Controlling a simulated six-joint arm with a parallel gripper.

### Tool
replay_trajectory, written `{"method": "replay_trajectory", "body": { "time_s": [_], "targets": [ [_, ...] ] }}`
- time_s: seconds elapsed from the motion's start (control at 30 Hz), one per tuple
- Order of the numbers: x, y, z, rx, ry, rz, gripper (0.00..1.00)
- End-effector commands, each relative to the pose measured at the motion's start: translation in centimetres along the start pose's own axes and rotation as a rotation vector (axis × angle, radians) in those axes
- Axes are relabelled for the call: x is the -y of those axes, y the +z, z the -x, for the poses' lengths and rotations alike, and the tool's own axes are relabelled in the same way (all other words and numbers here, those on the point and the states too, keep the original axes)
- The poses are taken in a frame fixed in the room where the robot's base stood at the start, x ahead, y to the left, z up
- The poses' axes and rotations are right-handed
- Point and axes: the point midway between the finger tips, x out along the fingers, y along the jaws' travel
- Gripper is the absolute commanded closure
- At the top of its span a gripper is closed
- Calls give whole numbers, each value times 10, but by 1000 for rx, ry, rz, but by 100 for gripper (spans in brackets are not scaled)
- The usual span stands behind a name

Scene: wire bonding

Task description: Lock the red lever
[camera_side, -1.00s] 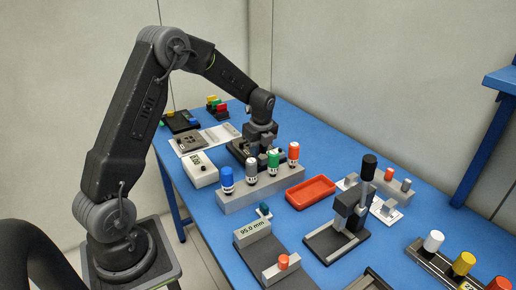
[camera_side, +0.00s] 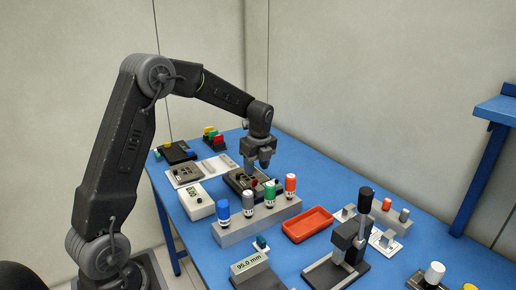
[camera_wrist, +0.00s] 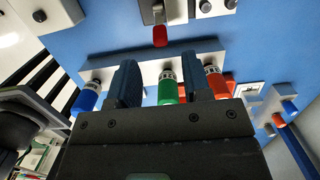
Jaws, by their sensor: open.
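The red lever (camera_wrist: 160,36) shows at the top of the wrist view, on a light grey and dark fixture. In the side view, the dark fixture (camera_side: 243,180) stands behind the row of capped cylinders, with a small dark red part (camera_side: 254,183) on it. My gripper (camera_side: 263,165) is above this fixture, pointing down and clear of the lever. In the wrist view, my gripper's two blue-grey fingers (camera_wrist: 160,66) are apart with nothing held between them. The lever appears beyond the fingertips.
A tall black press-like device (camera_side: 347,243) is at front right.

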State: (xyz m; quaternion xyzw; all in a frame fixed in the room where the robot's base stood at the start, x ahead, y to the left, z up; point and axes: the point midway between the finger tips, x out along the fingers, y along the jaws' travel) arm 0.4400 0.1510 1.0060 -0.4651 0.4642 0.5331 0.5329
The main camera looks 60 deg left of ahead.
Motion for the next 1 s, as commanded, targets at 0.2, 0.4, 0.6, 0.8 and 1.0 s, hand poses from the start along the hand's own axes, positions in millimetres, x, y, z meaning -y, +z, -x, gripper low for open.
{"method": "replay_trajectory", "body": {
  "time_s": [0.2, 0.4, 0.6, 0.8, 1.0],
  "targets": [
    [1, 0, 48, 2, -4, -2, 55],
    [0, 0, 71, 1, -1, -2, 55],
    [0, 0, 77, 0, 1, -2, 55],
    [0, 0, 77, -1, 1, -1, 55],
    [0, 28, 64, -183, 50, 24, 55]
  ]
}}
